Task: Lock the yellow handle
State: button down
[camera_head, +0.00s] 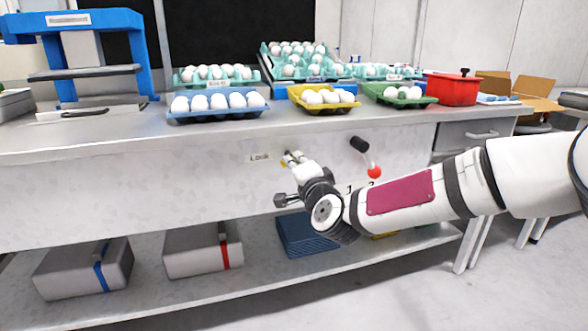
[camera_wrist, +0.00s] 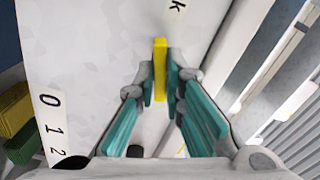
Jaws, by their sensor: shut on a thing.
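The yellow handle (camera_wrist: 160,66) shows in the wrist view as a narrow upright bar between my fingertips. My gripper (camera_wrist: 160,85) is shut on it, with the teal finger pads on either side. In the head view my gripper (camera_head: 292,163) reaches the front panel of the bench, just right of a small label (camera_head: 259,157). Only a trace of yellow shows there, as the fingers cover most of the handle. Part of a label ending in "k" (camera_wrist: 177,5) is at the top of the wrist view.
A black knob (camera_head: 359,144) and a red ball (camera_head: 374,172) are on the panel right of my gripper. Egg trays, including a yellow one (camera_head: 325,109), stand on the bench top (camera_head: 120,128). Grey boxes (camera_head: 85,270) and blue trays (camera_head: 300,236) lie on the lower shelf.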

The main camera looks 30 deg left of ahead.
jog(key=m+b, duration=0.1)
jog(key=m, duration=0.2)
jog(key=shift+m, duration=0.3)
jog(key=c, duration=1.6)
grip_release()
jog(key=s+d+r+p, duration=0.4)
jog(key=s+d+r, duration=0.1)
jog(key=s+d, duration=0.2)
jog(key=s+d+r+p, duration=0.5)
jog(key=s+d, duration=0.1)
jog(key=d, duration=0.3)
jog(key=shift+s, duration=0.35)
